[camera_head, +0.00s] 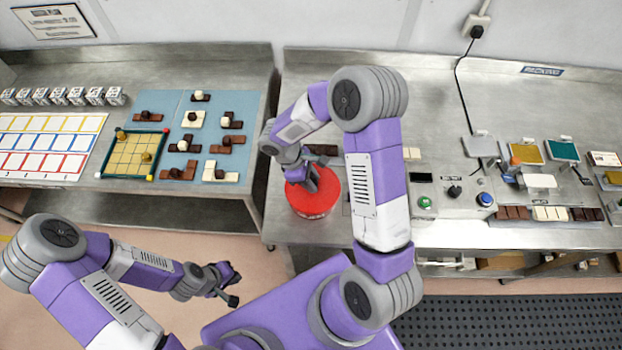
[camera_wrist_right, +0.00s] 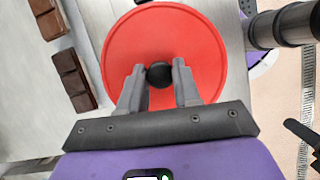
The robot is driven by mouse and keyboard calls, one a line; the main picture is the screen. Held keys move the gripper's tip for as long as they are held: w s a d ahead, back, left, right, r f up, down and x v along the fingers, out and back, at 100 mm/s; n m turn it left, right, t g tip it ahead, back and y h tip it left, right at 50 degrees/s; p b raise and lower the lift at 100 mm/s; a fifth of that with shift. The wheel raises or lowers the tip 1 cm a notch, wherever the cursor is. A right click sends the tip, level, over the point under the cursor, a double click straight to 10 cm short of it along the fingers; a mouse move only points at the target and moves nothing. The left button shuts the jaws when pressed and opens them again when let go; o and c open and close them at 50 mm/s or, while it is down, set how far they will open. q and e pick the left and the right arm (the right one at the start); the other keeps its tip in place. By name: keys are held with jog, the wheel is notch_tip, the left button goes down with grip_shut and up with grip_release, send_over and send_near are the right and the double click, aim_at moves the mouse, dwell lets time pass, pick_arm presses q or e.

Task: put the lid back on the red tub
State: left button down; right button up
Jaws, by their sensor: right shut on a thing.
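The red tub (camera_head: 314,204) stands on the right-hand steel bench near its front left corner, partly behind my right arm. The round red lid (camera_wrist_right: 120,50) with a black knob (camera_wrist_right: 159,74) fills the middle of the right wrist view. My right gripper (camera_head: 312,184) is over the red top, and its two fingers (camera_wrist_right: 159,76) are shut on the black knob. The lid hides the tub's opening, and I cannot tell whether it rests on the rim or is slightly above it. My left gripper (camera_head: 236,288) is empty, low in front of the benches, with its fingers apart.
Chocolate bars (camera_wrist_right: 74,80) lie beside the lid. A control box with buttons (camera_head: 452,198) and several coloured trays (camera_head: 527,153) stand to the right. The left bench holds a blue mat (camera_head: 210,110) with chocolate pieces. A gap separates the benches.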

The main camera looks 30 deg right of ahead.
dwell(0.6)
dwell(0.3)
jog(key=o, duration=1.1)
jog(key=shift+o, duration=0.4)
jog(key=o, duration=0.4)
jog(key=shift+o, duration=0.2)
jog(key=shift+r+p, duration=2.45)
jog(key=shift+r, duration=1.05)
